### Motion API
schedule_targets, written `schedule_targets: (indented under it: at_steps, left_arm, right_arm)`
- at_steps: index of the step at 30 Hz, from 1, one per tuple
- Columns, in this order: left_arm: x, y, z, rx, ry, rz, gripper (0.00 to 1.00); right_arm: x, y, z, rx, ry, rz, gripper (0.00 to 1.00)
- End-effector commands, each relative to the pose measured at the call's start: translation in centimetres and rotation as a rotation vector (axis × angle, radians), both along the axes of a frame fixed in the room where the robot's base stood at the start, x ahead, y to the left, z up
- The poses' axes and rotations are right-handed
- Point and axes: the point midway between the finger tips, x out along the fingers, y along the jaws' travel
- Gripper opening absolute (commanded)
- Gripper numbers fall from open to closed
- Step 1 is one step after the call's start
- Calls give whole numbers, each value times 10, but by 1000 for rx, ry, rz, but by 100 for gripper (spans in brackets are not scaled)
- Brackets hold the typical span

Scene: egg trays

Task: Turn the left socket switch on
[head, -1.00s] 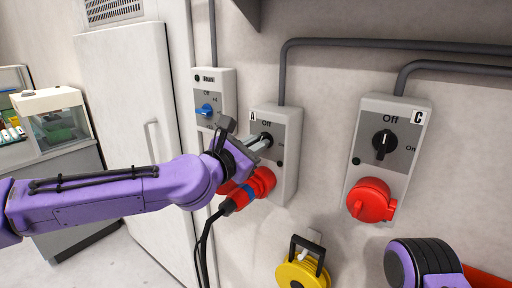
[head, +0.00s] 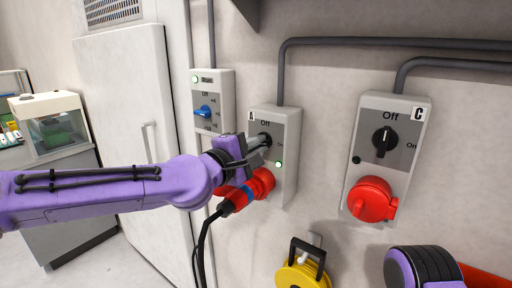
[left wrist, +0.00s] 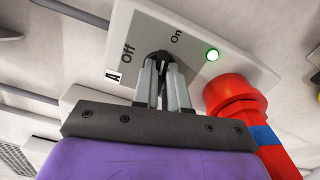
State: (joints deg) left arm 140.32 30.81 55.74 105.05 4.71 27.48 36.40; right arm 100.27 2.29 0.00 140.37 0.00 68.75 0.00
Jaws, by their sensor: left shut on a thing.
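The left socket box (head: 287,118), marked A, is grey and hangs on the wall with a black rotary switch (head: 265,139) on its face. My left gripper (head: 259,142) is shut on this switch, and its fingers hide much of it. In the left wrist view the black knob (left wrist: 160,56) sits between the fingertips (left wrist: 163,72), with Off and On printed beside it. A green lamp (left wrist: 212,54) glows on the box; it also shows in the head view (head: 278,164). A red plug (head: 240,194) sits in the red socket below the switch.
Socket box C (head: 374,128) is at the right, its switch upright at Off and its lamp dark. A smaller box with a blue knob (head: 205,112) is further left, with a lit green lamp. A yellow reel (head: 301,275) hangs below. Black cable drops from the plug.

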Motion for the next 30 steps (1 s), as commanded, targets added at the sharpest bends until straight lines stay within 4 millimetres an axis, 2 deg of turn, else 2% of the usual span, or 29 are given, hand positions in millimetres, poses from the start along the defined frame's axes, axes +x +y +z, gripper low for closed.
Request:
schedule_targets:
  at_steps: [12, 30]
  left_arm:
    - [0, -1, -2, 169, -120, -1, 0]
    - [0, -1, -2, 198, -141, -1, 0]
  right_arm:
    - [0, 0, -3, 0, 0, 0, 52]
    - [0, 0, -4, 0, 0, 0, 52]
